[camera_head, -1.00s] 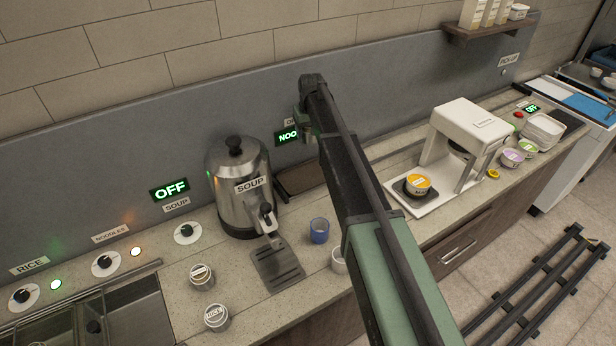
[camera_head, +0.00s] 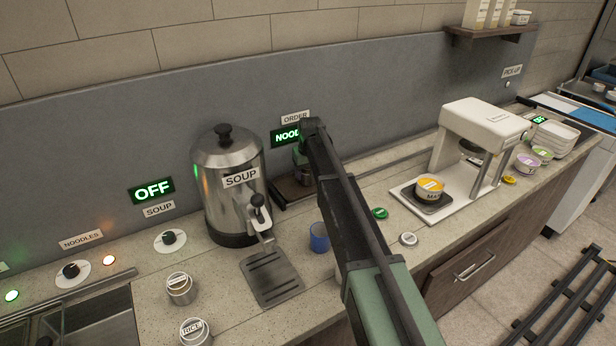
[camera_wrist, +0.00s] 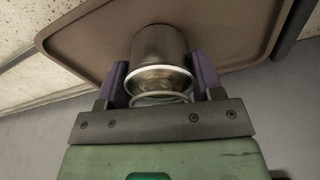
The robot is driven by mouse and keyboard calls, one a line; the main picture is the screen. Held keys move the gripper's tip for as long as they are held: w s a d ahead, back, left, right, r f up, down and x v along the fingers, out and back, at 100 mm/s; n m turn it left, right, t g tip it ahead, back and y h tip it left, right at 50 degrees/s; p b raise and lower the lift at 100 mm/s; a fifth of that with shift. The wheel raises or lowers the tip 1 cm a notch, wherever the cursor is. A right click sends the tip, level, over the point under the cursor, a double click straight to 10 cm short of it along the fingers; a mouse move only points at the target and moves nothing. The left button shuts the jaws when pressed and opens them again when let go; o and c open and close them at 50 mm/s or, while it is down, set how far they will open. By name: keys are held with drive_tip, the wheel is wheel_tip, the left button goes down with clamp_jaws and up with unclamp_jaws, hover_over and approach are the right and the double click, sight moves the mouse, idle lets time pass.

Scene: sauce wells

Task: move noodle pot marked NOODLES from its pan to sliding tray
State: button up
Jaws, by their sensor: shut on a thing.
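My gripper (camera_wrist: 160,88) is shut on a metal pot (camera_wrist: 160,55) with a pale rim in the wrist view. No lettering shows on the pot. A brown tray (camera_wrist: 85,40) with a raised edge lies behind the pot there. In the head view my gripper (camera_head: 301,158) is partly hidden by my arm, at the brown tray (camera_head: 287,199) under the ORDER sign. I cannot tell whether the pot touches the tray. The pan area (camera_head: 100,318) by the NOODLES sign (camera_head: 81,241) is at the lower left, mostly cut off.
A steel soup urn (camera_head: 225,195) with a drip plate (camera_head: 270,277) stands left of the tray. A blue cup (camera_head: 319,238) and small pots, one marked RICE (camera_head: 194,332), stand on the counter. A white machine (camera_head: 478,150) stands to the right.

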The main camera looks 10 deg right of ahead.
drive_tip(key=shift+f, duration=0.15)
drive_tip(key=o, duration=1.1)
drive_tip(key=shift+c, duration=0.2)
drive_tip(key=r+p, duration=0.4)
drive_tip(key=s+r+p, duration=0.1)
drive_tip(key=r+p, duration=0.7)
drive_tip(key=shift+s+d+r, duration=0.1)
drive_tip(key=shift+s+r, duration=0.1)
drive_tip(key=shift+r, duration=0.15)
drive_tip(key=s+m+g, duration=0.1)
drive_tip(key=s, duration=3.6)
drive_tip(key=shift+f+m, duration=0.25)
drive_tip(key=shift+m, duration=0.15)
